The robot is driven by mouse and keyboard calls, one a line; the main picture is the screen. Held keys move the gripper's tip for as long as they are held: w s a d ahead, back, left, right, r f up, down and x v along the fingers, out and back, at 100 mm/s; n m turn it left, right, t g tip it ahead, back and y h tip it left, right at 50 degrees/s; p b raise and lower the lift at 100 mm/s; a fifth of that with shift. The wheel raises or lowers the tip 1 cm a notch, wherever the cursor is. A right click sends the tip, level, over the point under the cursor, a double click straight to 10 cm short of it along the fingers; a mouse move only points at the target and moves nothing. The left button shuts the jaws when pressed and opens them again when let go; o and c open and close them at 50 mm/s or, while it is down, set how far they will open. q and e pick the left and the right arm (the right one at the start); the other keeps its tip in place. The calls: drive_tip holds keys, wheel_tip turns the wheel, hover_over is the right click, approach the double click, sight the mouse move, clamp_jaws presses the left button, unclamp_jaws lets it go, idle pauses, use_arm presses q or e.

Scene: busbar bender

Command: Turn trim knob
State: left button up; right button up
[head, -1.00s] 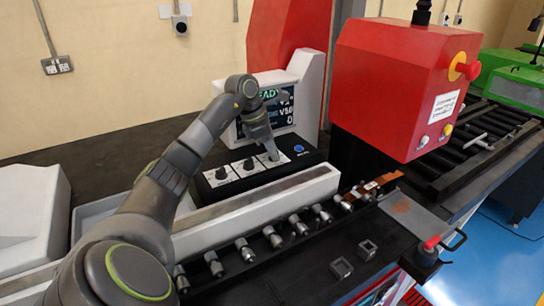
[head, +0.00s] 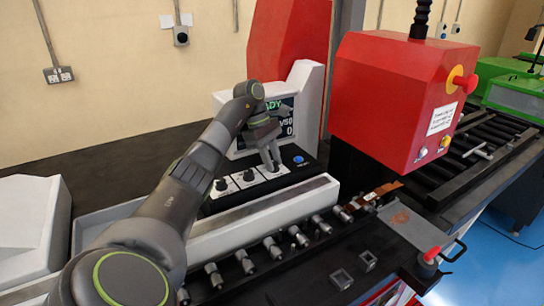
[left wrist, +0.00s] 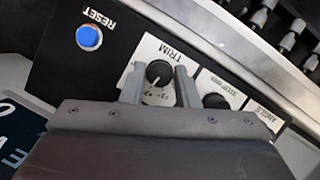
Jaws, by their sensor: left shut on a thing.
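The trim knob (left wrist: 159,72) is a round black knob on a white plate marked TRIM, shown in the left wrist view. My left gripper (left wrist: 159,70) has one finger on each side of it and is shut on it. A small pale mark shows on the knob's lower side. In the head view my left gripper (head: 272,162) points down at the right end of the row of knobs, and its fingers largely hide the trim knob there. My right gripper is not in view.
The stop knob (left wrist: 216,102) sits close beside the trim plate, with the angle plate beyond it. A blue RESET button (left wrist: 89,37) is on the other side. A display (head: 278,122) stands behind the gripper, and a pale rail (head: 265,215) runs in front.

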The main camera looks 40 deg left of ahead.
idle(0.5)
use_arm(q)
drive_tip(key=o, duration=1)
drive_tip(key=shift+c, duration=0.2)
drive_tip(key=shift+r, duration=0.1)
wheel_tip(320, 180, up, 10)
drive_tip(key=p, duration=1)
